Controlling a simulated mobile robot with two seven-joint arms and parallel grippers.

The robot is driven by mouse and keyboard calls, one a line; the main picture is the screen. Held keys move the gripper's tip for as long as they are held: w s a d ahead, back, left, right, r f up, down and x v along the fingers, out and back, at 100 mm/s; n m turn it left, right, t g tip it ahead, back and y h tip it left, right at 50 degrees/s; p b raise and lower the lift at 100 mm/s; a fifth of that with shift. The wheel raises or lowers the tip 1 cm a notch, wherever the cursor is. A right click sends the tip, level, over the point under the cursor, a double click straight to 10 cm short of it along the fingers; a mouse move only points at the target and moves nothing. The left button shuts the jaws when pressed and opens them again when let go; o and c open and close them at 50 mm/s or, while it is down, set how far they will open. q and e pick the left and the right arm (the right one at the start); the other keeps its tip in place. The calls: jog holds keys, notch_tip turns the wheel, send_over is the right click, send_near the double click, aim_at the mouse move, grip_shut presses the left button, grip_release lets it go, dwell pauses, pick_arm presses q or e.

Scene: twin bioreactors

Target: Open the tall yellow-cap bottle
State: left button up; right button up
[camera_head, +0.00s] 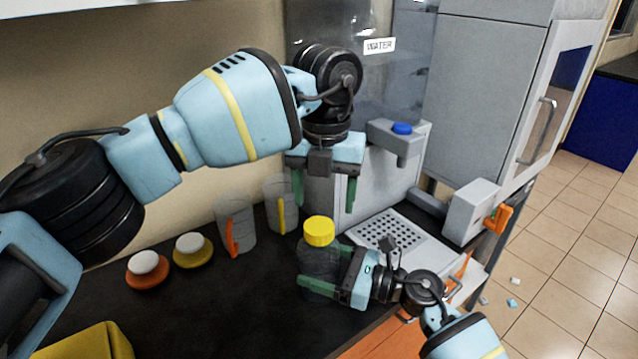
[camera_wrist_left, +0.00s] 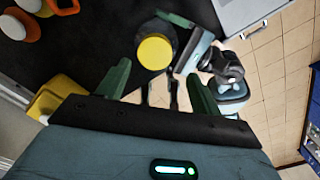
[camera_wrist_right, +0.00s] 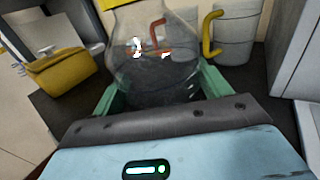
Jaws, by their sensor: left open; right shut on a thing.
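The tall bottle (camera_head: 318,262) is clear and dark-looking, and stands upright on the dark counter with its yellow cap (camera_head: 319,230) on. My right gripper (camera_head: 324,270) comes from the right and is shut on the bottle body below the cap. The right wrist view shows the clear bottle (camera_wrist_right: 155,55) between the green fingers. My left gripper (camera_head: 324,191) is open and empty, pointing down above the cap with a gap between them. In the left wrist view the cap (camera_wrist_left: 155,51) lies beyond the open fingers, roughly between their directions.
Two clear jugs with orange (camera_head: 236,230) and yellow (camera_head: 281,205) handles stand behind the bottle. Orange (camera_head: 147,280) and yellow (camera_head: 192,257) flasks with white caps stand left. A yellow box (camera_head: 90,343) is at front left. A water dispenser with a perforated tray (camera_head: 378,232) is right.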

aim_at(319, 225)
pick_arm(q)
jog(key=m, duration=0.5)
jog(key=shift+a+r, duration=0.1)
jog(key=shift+r, duration=0.1)
jog(key=m, duration=0.4)
jog(key=shift+w+a+r+m, duration=0.1)
jog(key=shift+r+m, duration=0.1)
jog(key=shift+m, duration=0.1)
jog(key=m, duration=0.4)
jog(key=shift+a+r, duration=0.15)
jog(key=shift+r, duration=0.05)
jog(key=m, duration=0.3)
jog(key=shift+w+a+r+m, duration=0.1)
jog(key=shift+m, duration=0.2)
jog(key=shift+f, duration=4)
